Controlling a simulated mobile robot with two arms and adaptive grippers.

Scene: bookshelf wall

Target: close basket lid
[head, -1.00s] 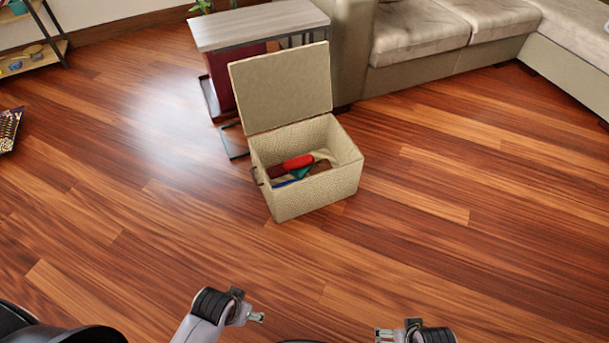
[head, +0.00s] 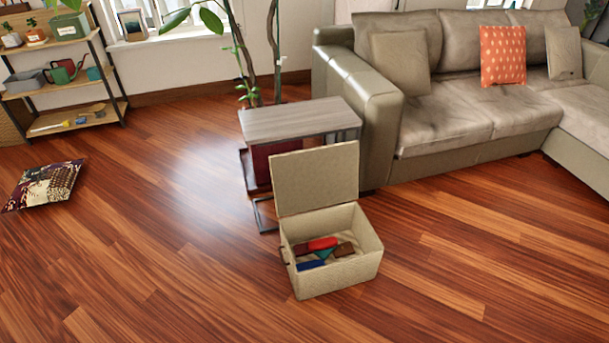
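A beige woven basket (head: 340,278) stands on the wooden floor in the lower middle of the head view. Its lid (head: 316,178) is open and stands nearly upright along the back edge. Inside lie several items, among them a red one (head: 323,243), a blue one (head: 311,266) and brown ones. A small dark handle shows on the basket's left side. Neither of my grippers is in the head view now.
A grey-topped side table (head: 300,119) stands right behind the basket. A beige sofa (head: 450,115) is at the back right, a shelf (head: 70,85) at the back left. A patterned cushion (head: 45,185) lies on the floor at left. The floor around the basket's front and sides is clear.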

